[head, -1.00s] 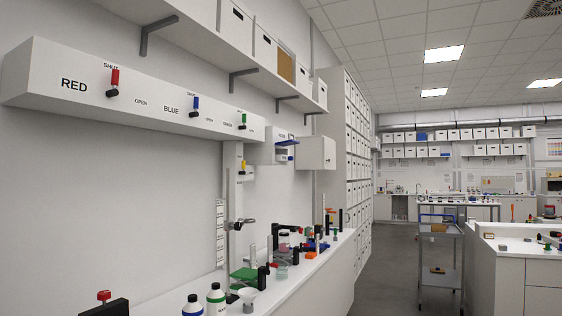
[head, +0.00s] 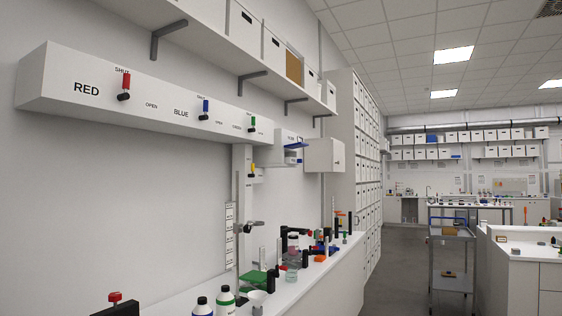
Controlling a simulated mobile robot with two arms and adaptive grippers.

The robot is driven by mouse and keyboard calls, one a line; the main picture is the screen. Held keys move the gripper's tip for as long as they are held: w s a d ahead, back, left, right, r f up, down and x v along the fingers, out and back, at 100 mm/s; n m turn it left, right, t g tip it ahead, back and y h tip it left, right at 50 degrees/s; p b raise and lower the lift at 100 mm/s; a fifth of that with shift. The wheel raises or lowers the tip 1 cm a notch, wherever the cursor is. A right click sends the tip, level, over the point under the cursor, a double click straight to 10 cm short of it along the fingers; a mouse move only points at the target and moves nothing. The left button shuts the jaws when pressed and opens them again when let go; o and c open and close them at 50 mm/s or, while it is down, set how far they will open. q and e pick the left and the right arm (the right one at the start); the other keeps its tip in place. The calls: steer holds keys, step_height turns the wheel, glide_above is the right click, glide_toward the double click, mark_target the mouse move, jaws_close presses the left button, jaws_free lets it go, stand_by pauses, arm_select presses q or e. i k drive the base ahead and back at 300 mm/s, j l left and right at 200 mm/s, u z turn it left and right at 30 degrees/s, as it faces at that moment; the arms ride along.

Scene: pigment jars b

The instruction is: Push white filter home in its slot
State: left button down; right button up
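I cannot pick out the white filter for certain. A small white wall unit (head: 281,140) hangs past the end of the valve box, with a blue piece (head: 295,146) sticking out of its right side. Pale parts show just under the blue piece, too small to tell whether one is the filter or a slot. Neither of my grippers is in view.
A long white bench (head: 337,275) runs along the left wall, holding bottles, a green block (head: 251,279) and small tools. A valve box (head: 60,118) with red, blue and green levers hangs above. A grey trolley (head: 452,282) stands right of the open floor (head: 405,265).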

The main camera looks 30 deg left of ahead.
mark_target(290, 160)
steer(key=i+u, duration=0.35)
steer(key=i, duration=2.65)
steer(key=j, duration=0.1)
